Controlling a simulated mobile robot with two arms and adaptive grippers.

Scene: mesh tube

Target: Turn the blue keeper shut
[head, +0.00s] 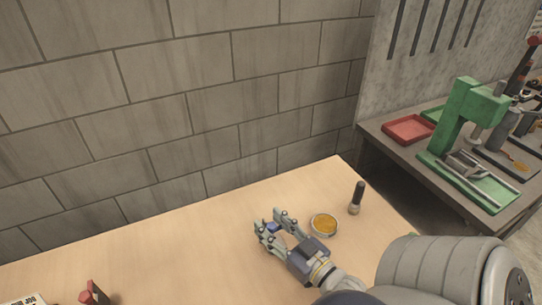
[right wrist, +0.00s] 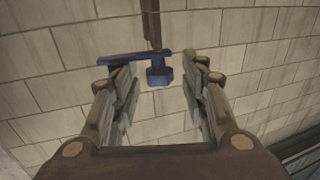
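The blue keeper (right wrist: 159,76) shows in the right wrist view as a short block. A flat blue bar (right wrist: 145,55) reaches left from its top, and a brown upright post (right wrist: 151,22) is above it. My right gripper (right wrist: 161,72) is open, with one finger on each side of the block and gaps on both sides. The bar crosses the left fingertip; I cannot tell whether they touch. In the head view, my right gripper (head: 275,222) is over the table, with a small blue patch (head: 272,227) between its fingers. My left gripper is out of view.
On the wooden table (head: 190,260), a round dish with yellow contents (head: 323,224) and a dark-handled tool (head: 356,197) stand right of the gripper. A red-knobbed item (head: 91,294) is at bottom left. A block wall (head: 180,90) backs the table. A green press (head: 468,115) is on the right bench.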

